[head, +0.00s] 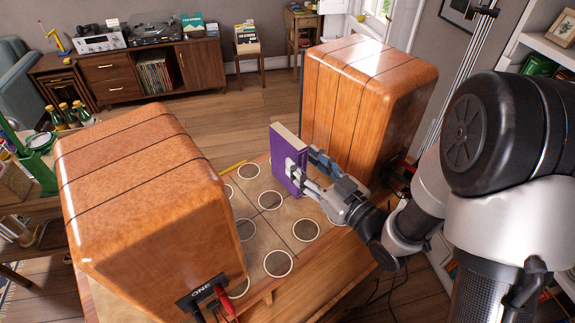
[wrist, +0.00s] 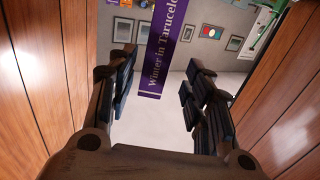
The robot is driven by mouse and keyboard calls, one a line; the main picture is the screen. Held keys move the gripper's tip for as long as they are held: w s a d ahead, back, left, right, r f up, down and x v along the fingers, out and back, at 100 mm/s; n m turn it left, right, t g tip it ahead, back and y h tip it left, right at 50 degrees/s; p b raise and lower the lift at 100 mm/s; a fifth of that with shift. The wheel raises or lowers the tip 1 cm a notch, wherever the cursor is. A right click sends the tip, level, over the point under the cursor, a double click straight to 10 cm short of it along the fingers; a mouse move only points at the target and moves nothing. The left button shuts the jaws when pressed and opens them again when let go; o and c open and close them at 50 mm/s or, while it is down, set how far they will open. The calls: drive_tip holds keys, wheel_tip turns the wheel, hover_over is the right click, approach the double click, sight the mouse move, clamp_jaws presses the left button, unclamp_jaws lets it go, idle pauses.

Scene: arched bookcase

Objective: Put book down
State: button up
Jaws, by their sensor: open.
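The purple book (head: 279,160) is upright between two large wooden cabinets in the head view, its pale page edges facing up. Whether its lower edge rests on the circle-patterned surface is hard to tell. My gripper (head: 307,163) reaches in from the right with one finger in front of the purple cover and the other on the far side. In the wrist view the book's spine (wrist: 159,48), with white lettering, is between the spread fingers of my gripper (wrist: 160,85). A gap shows on each side of the spine, so the gripper is open around the book.
The left wooden cabinet (head: 145,190) and the right wooden cabinet (head: 365,95) stand on either side. The patterned surface (head: 285,228) between them is otherwise mostly clear, with a yellow pencil-like stick (head: 233,167) near the left cabinet. Green-glass bottles (head: 75,115) stand farther left.

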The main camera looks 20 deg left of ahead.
sight(287, 147)
drive_tip(key=x, duration=0.4)
drive_tip(key=b+x, duration=0.1)
drive_tip(key=x, duration=0.3)
drive_tip(key=shift+w+d+f, duration=0.1)
drive_tip(key=shift+w+d, duration=0.15)
drive_tip(key=shift+c, duration=0.6)
clamp_jaws()
